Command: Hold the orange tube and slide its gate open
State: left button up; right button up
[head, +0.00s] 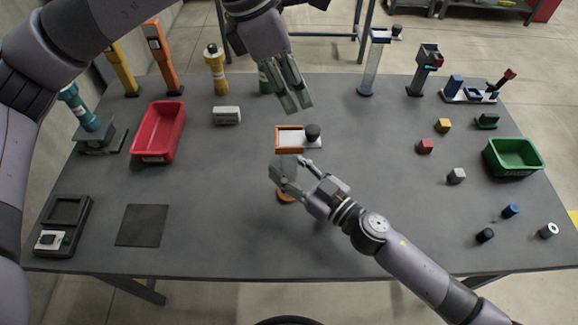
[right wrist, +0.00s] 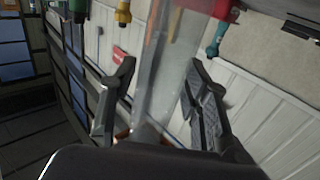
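The orange tube is a clear upright tube with an orange rim (head: 278,140) at its top and an orange foot (head: 287,196) on the table. A pale gate plate (head: 310,142) with a black knob (head: 312,131) lies across its top, the knob on the right. My right gripper (head: 295,170) is open around the tube below the rim. In the right wrist view the clear wall (right wrist: 168,85) stands between the fingers, with a gap on the left side. My left gripper (head: 297,107) hangs above and behind the gate, empty, its fingers slightly apart.
A green bin (head: 514,157), small cubes and cylinders lie right. Other coloured tubes, including a yellow one (head: 216,70) and a blue one (head: 371,70), line the back.

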aim_at(313, 128)
grip_shut()
dwell(0.8)
pick_arm(q)
jog(key=shift+o, duration=1.3)
jog(key=shift+d+r, duration=0.15)
jog(key=shift+d, duration=0.1)
pick_arm(e)
jog(key=shift+d, duration=0.1)
pick_arm(q)
jog(key=d+r+n+y, duration=0.3)
jog(key=d+n+y, duration=0.1)
jog(key=n, duration=0.3)
jog(key=shift+n+g, duration=0.3)
jog(key=f, duration=1.2)
jog(key=shift+w+a+f, duration=0.2)
jog(key=shift+w, duration=0.1)
